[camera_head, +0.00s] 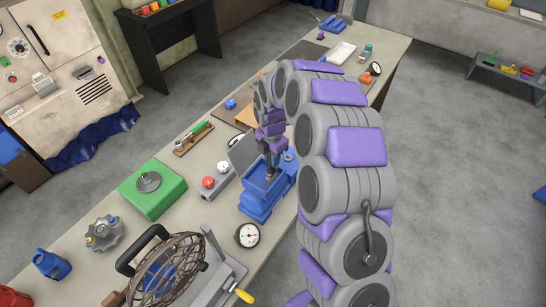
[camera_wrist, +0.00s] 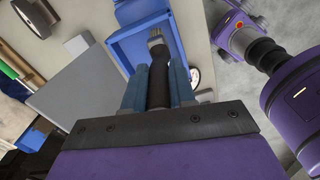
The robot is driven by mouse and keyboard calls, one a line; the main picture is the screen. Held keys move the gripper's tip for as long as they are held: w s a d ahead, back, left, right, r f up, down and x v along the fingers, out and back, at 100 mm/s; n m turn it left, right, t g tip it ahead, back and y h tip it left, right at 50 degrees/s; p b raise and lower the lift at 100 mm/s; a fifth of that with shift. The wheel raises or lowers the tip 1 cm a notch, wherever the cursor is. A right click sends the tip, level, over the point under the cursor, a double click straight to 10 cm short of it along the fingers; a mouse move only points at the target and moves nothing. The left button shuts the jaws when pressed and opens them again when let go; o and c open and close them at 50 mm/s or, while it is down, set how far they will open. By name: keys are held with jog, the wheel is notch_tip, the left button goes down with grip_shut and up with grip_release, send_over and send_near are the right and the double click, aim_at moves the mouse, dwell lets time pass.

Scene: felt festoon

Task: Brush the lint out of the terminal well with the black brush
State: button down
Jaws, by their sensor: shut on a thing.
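The black brush (camera_wrist: 157,75) is held in my gripper (camera_wrist: 158,88), its dark handle between the two blue fingers. Its pale bristle end points away from my gripper, over the inside of the blue box with the terminal well (camera_wrist: 124,48). In the head view my gripper (camera_head: 272,172) reaches down at this blue box (camera_head: 258,211) on the bench. I cannot tell whether the bristles touch the floor of the well. I cannot make out any lint; my fingers and the brush hide part of the well.
A grey plate (camera_wrist: 75,105) stands beside the box. On the bench (camera_head: 90,262) are a green box (camera_head: 152,192), a round gauge (camera_head: 247,235), a red-knobbed block (camera_head: 208,183) and a caged fan (camera_head: 170,272). My arm covers the bench's right side.

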jog(key=shift+s+d, duration=0.3)
jog(key=shift+d, duration=0.1)
jog(key=shift+w+a+f, duration=0.1)
jog(key=shift+w+a, duration=0.2)
jog(key=shift+a, duration=0.3)
jog(key=shift+s+d, duration=0.35)
jog(key=shift+d, duration=0.2)
jog(key=shift+w+a+p, duration=0.35)
jog(key=shift+w+a, duration=0.05)
jog(key=shift+a, duration=0.1)
dwell(0.4)
jog(key=shift+r, duration=0.2)
